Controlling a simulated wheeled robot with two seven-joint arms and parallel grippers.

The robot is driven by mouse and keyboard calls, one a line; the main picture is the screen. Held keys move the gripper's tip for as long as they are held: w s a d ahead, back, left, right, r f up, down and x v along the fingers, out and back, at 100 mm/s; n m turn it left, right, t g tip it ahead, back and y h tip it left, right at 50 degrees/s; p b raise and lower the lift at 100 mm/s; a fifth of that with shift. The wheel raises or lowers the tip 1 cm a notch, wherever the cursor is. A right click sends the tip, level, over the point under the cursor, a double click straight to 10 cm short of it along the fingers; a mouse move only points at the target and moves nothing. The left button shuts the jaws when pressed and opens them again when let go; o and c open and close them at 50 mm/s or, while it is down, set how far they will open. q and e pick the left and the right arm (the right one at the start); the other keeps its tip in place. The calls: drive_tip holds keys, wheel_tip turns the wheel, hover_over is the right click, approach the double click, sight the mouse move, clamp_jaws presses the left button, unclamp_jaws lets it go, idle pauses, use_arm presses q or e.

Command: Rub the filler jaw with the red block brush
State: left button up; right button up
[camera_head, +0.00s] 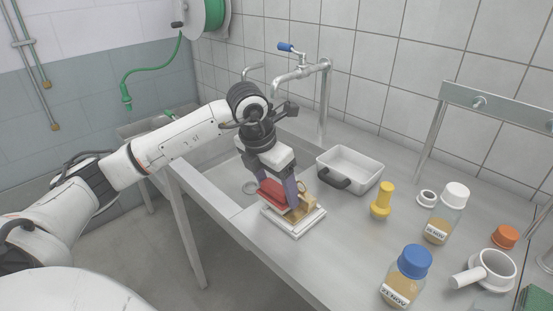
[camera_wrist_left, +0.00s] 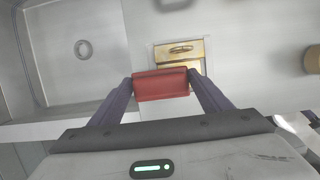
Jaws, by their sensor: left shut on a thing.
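My left gripper (camera_head: 276,192) is shut on the red block brush (camera_head: 270,188) and holds it at the sink-side edge of a small white board. In the left wrist view, the brush (camera_wrist_left: 161,84) sits between the two fingertips. A brass-coloured fitting (camera_head: 303,208), which looks like the filler jaw, rests on the board just right of the brush. In the left wrist view, the fitting (camera_wrist_left: 181,50) lies just beyond the brush, partly hidden by it. I cannot tell whether they touch. My right gripper is not in view.
The white board (camera_head: 296,233) lies on a steel counter beside a sink (camera_head: 215,165). A metal pan (camera_head: 352,162) with a black handle is behind. A yellow fitting (camera_head: 382,203), a white-capped bottle (camera_head: 445,215) and a blue-capped bottle (camera_head: 405,280) stand to the right. A tap (camera_head: 300,75) rises behind.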

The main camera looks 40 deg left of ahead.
use_arm(q)
drive_tip(key=shift+r+p, duration=1.95)
drive_tip(key=shift+r, duration=1.85)
drive_tip(key=shift+d, duration=0.1)
